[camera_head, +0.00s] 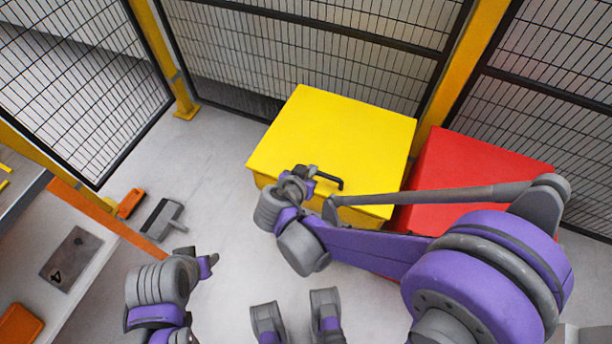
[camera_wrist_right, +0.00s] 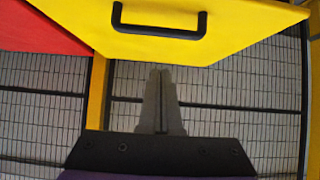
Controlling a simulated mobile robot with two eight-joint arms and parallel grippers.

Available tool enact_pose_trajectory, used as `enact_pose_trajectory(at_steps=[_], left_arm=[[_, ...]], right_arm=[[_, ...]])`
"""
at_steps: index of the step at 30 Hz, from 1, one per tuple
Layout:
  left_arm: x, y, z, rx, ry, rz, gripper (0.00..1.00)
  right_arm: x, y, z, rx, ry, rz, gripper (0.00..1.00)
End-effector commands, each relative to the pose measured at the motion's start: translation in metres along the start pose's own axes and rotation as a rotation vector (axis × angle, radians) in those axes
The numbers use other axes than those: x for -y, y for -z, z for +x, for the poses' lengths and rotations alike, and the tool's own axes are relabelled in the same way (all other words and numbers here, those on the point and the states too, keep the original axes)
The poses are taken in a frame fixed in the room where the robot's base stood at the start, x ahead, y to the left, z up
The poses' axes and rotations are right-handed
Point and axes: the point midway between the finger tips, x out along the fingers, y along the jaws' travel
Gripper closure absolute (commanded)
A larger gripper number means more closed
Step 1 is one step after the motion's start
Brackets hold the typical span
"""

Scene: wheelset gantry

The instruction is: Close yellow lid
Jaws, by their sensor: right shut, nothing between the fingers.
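The yellow lid (camera_head: 335,130) forms the broad top of a yellow box (camera_head: 366,216) by the fence. It looks down over the box, but I cannot tell if it is fully seated. A black handle (camera_head: 326,181) is at its near edge. In the right wrist view the lid (camera_wrist_right: 240,25) and handle (camera_wrist_right: 160,28) fill the top. My right gripper (camera_head: 310,172) is shut and empty, close to the handle; its fingertips (camera_wrist_right: 160,70) show below the handle in the wrist view, with contact unclear. My left gripper (camera_head: 208,264) is low at the left, away from the box; its jaw state is unclear.
A red box (camera_head: 470,165) stands right beside the yellow one. Mesh fence panels (camera_head: 300,60) with yellow posts (camera_head: 165,60) close off the back. A workbench (camera_head: 75,255) is at left. Grey floor (camera_head: 215,150) is clear left of the yellow box.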

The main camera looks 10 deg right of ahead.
Motion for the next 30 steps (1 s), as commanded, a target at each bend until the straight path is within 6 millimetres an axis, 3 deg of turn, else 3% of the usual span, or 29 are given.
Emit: enact_pose_trajectory(at_steps=[3, 9, 26, 30], left_arm=[[0.000, -0.003, 0.006, 0.002, 0.000, 0.000, 0.50], [0.000, -0.007, 0.015, 0.005, 0.000, 0.000, 0.50], [0.000, -0.008, 0.018, 0.007, 0.000, 0.000, 0.50], [0.000, -0.013, 0.029, 0.011, 0.000, 0.000, 0.50]], right_arm=[[-0.001, -0.001, 0.028, -0.001, -0.003, 0.002, 1.00], [0.000, -0.020, 0.050, 0.000, 0.000, 0.000, 1.00], [0.000, -0.029, 0.058, 0.000, 0.001, 0.000, 1.00], [0.000, -0.042, 0.064, 0.001, 0.001, -0.001, 1.00]])
